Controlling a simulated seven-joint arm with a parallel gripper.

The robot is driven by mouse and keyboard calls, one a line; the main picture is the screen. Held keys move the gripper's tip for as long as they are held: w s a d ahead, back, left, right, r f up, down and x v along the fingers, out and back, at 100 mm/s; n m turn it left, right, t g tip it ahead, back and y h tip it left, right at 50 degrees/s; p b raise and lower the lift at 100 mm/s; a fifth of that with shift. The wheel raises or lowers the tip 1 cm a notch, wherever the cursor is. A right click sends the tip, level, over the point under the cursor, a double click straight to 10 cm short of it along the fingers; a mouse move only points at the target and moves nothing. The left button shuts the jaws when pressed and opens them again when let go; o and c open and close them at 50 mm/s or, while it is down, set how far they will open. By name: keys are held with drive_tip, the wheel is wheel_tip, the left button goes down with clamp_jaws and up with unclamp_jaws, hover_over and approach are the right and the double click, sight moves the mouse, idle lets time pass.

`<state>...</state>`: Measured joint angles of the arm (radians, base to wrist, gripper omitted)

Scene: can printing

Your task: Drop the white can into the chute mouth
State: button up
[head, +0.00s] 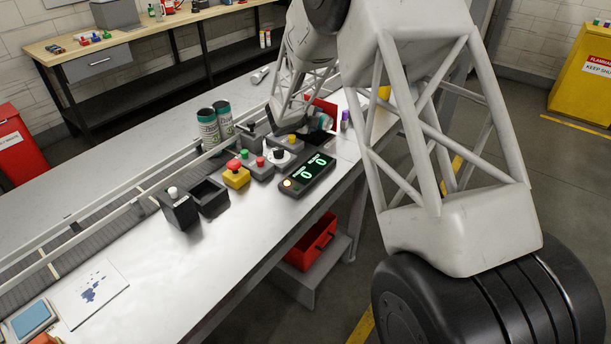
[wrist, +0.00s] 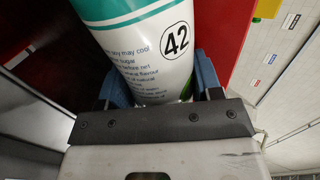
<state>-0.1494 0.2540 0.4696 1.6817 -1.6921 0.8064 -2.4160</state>
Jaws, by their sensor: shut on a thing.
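In the wrist view, a white can (wrist: 145,45) with a teal band, printed text and a circled "42" sits between the blue fingers of my gripper (wrist: 163,84). The gripper is shut on it. Red panels (wrist: 232,25) show beside and behind the can; they look like the chute mouth, but I cannot tell whether the can is inside its opening. In the head view, a red panel (head: 323,106) stands at the far end of the bench, partly hidden by my arm. The held can is not clearly visible there.
Two white cans with teal tops (head: 208,127) stand near the conveyor (head: 75,240). A red button on a yellow box (head: 236,174), a display (head: 308,174), and dark boxes (head: 180,209) sit on the bench. A printed sheet (head: 90,292) lies at front left. The bench front is mostly clear.

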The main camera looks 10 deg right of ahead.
drive_tip(key=shift+f, duration=0.1)
drive_tip(key=o, duration=1)
drive_tip(key=shift+c, duration=0.2)
drive_tip(key=shift+r, duration=1.65)
drive_tip(key=shift+s+r, duration=0.2)
drive_tip(key=shift+s, duration=0.05)
drive_tip(key=s, duration=0.5)
drive_tip(key=s+r, duration=0.1)
drive_tip(key=s, duration=0.9)
drive_tip(key=shift+s+d+r, duration=0.1)
drive_tip(key=shift+s+r, duration=0.05)
drive_tip(key=shift+s, duration=0.1)
